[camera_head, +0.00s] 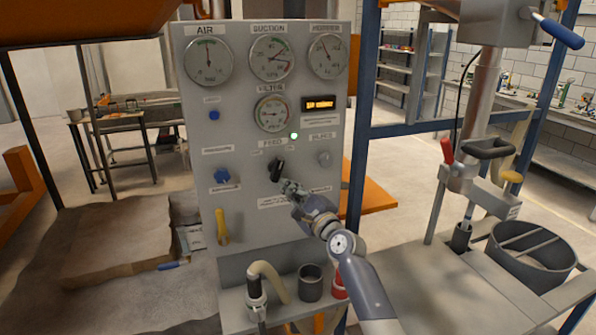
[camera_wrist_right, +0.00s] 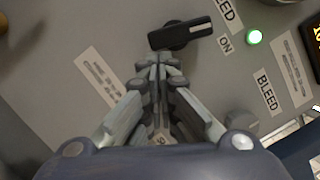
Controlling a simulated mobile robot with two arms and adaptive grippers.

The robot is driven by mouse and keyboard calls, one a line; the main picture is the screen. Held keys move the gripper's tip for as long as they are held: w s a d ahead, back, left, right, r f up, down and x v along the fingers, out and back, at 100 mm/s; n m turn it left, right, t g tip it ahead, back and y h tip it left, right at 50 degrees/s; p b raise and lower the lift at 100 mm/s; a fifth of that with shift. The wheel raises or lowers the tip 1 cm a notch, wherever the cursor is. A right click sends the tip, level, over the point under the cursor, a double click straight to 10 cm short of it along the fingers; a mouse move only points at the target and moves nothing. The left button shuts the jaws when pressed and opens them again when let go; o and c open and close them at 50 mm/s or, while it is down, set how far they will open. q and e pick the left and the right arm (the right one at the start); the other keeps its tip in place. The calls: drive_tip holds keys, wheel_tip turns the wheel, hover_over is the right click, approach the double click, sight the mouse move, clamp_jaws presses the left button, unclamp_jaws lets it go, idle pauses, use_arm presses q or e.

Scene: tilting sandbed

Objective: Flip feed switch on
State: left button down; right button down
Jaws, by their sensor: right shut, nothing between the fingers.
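The feed switch (camera_head: 277,169) is a black rotary lever on the grey control panel (camera_head: 240,150), under the FEED label. In the right wrist view the black lever (camera_wrist_right: 181,35) lies just past my fingertips, with the ON label beside its right end. My right gripper (camera_head: 290,187) is shut and empty, its tips right at the lever's lower side. I cannot tell if they touch it. A green lamp (camera_head: 294,136) is lit above the switch, and it also shows in the right wrist view (camera_wrist_right: 253,37). My left gripper is not in view.
Gauges fill the panel's top, beside an amber display (camera_head: 320,103). A grey bleed knob (camera_head: 324,158) sits right of the switch, a blue knob (camera_head: 222,175) and yellow handle (camera_head: 221,227) left. A shelf below holds a dark cup (camera_head: 310,283) and a hose (camera_head: 272,280).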

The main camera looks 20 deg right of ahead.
drive_tip(key=shift+a+m, duration=0.2)
drive_tip(key=shift+m, duration=0.2)
idle(0.8)
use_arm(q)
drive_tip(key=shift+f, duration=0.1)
